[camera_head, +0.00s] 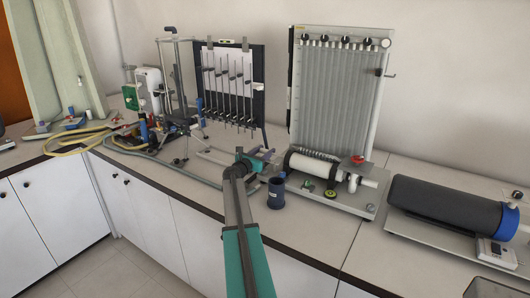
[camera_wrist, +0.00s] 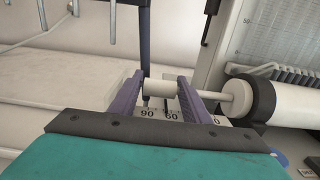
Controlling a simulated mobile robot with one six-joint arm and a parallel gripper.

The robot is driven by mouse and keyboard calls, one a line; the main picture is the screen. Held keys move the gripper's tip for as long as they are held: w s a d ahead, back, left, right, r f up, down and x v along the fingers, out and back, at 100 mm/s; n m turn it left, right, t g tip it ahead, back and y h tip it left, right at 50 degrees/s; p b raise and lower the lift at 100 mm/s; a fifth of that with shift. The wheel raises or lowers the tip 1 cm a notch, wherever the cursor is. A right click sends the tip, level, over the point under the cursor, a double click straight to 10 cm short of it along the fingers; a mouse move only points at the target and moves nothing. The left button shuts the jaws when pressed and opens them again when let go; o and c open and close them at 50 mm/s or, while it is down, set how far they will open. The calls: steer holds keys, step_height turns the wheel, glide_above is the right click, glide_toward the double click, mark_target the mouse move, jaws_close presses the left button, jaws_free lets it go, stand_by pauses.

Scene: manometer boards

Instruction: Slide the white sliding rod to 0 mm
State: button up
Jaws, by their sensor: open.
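The white sliding rod (camera_wrist: 230,98) shows in the wrist view, with a thicker white end knob (camera_wrist: 160,88). The rod runs right into the black collar (camera_wrist: 262,100) of a white cylinder. My gripper (camera_wrist: 158,95) is open, with one purple finger left of the knob and the other right of it. The right finger crosses in front of part of the rod. Contact cannot be told. A scale (camera_wrist: 172,114) with 90, 60 and 0 lies below the rod, partly covered by the right finger. In the head view my gripper (camera_head: 264,158) is left of the white cylinder (camera_head: 315,166), and the rod is mostly hidden.
A tall manometer board (camera_head: 335,95) stands behind the cylinder. A dark blue cup (camera_head: 276,194) stands on the bench close to my arm. A red-topped valve (camera_head: 356,160) is at the cylinder's right end. A dark cylinder apparatus (camera_head: 445,208) lies farther right.

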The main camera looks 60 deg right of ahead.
jaws_close()
steer(key=shift+s+b, duration=0.6)
steer(key=shift+s, duration=1.25)
steer(key=shift+w, duration=0.1)
jaws_free()
steer(key=shift+a, duration=0.15)
steer(key=a+b, duration=0.3)
steer(key=a, duration=1)
steer(key=shift+a, duration=0.3)
